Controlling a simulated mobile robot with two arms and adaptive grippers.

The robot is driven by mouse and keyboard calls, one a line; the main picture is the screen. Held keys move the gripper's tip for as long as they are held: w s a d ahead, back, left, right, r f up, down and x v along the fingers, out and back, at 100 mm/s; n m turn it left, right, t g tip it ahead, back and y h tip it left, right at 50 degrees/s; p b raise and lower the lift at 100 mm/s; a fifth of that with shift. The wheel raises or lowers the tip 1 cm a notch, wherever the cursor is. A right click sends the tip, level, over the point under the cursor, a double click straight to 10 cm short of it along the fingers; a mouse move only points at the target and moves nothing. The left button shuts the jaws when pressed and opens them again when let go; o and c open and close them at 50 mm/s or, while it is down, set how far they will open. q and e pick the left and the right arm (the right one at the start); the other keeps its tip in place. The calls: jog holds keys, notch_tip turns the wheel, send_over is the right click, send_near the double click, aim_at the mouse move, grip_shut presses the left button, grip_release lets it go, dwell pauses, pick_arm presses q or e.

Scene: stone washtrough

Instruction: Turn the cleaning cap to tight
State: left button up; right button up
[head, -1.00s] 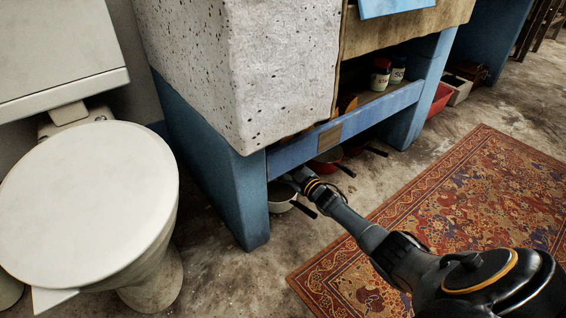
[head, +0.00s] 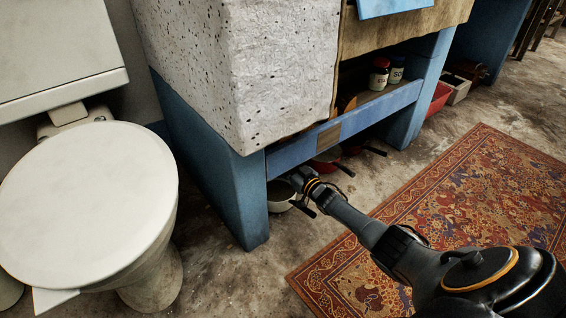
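The cleaning cap cannot be made out in the head view; the space under the stone trough (head: 285,70) is dark and partly behind the blue rail. My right arm comes in from the lower right and reaches low under that rail. Its wrist end is beside a pale pot on the floor. The fingers of my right gripper are hidden under the rail, so I cannot tell whether they are open or touch anything. My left gripper is not in view.
The blue rail (head: 375,118) and blue leg (head: 238,200) bound the opening. The pale pot (head: 281,197) and red pans (head: 325,168) stand beneath. A toilet (head: 90,205) is left; a patterned rug (head: 470,210) lies right.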

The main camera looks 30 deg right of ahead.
dwell(0.4)
jog(key=o, duration=1.2)
jog(key=shift+c, duration=0.2)
jog(key=s+d, duration=0.1)
jog(key=s, duration=1.1)
jog(key=shift+f, duration=0.1)
